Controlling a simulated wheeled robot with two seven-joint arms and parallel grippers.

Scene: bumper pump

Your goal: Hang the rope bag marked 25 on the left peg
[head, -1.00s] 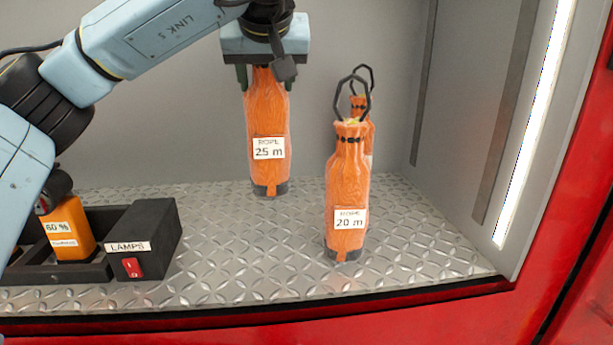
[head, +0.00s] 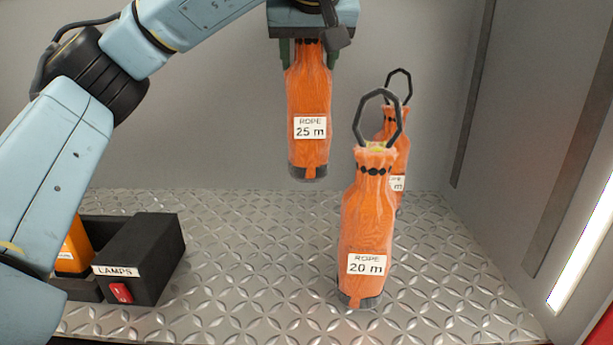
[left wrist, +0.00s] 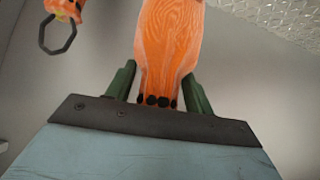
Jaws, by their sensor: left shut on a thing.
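The orange rope bag marked 25 m (head: 309,95) hangs upright from my left gripper (head: 309,55), at the upper middle of the head view. The gripper's green fingers are shut around its neck, and its base is above the ribbed metal floor. The bag also shows in the left wrist view (left wrist: 170,45), between the two fingers (left wrist: 157,85). Its top loop is hidden by the gripper. No peg is in view. My right gripper is not in view.
An orange rope bag marked 20 m (head: 366,220) with a black loop stands right of the held bag. Another rope bag (head: 394,125) stands behind it, its label partly hidden. A black lamp switch box (head: 140,258) and an orange block (head: 75,248) are at left. Metal floor (head: 240,270) between is clear.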

